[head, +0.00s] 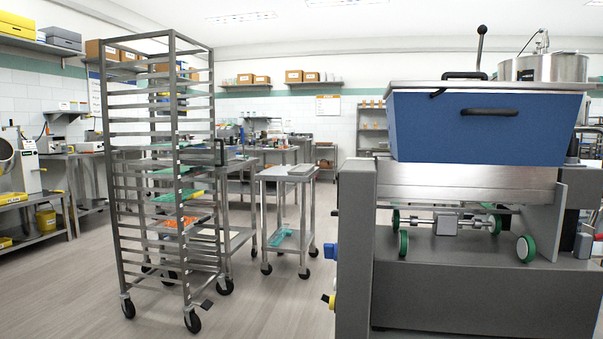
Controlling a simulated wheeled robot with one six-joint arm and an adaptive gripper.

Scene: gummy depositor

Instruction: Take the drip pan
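I cannot pick out the drip pan for certain. A flat grey pan-like piece (302,169) lies on the top of a small steel cart (287,176) in the middle of the head view; it is too small to tell if it is the drip pan. The gummy depositor (470,295) stands close on the right, with a blue hopper (440,130) on top. Under the hopper is an open gap with a shaft and green-rimmed wheels (526,248); no pan is clear there. My gripper is not in view.
A tall wheeled steel rack (176,107) stands left of centre, holding several green and orange trays (180,222). A teal item (281,236) lies on the cart's lower shelf. Steel benches (35,210) line the left. The wooden floor (265,305) between rack and depositor is clear.

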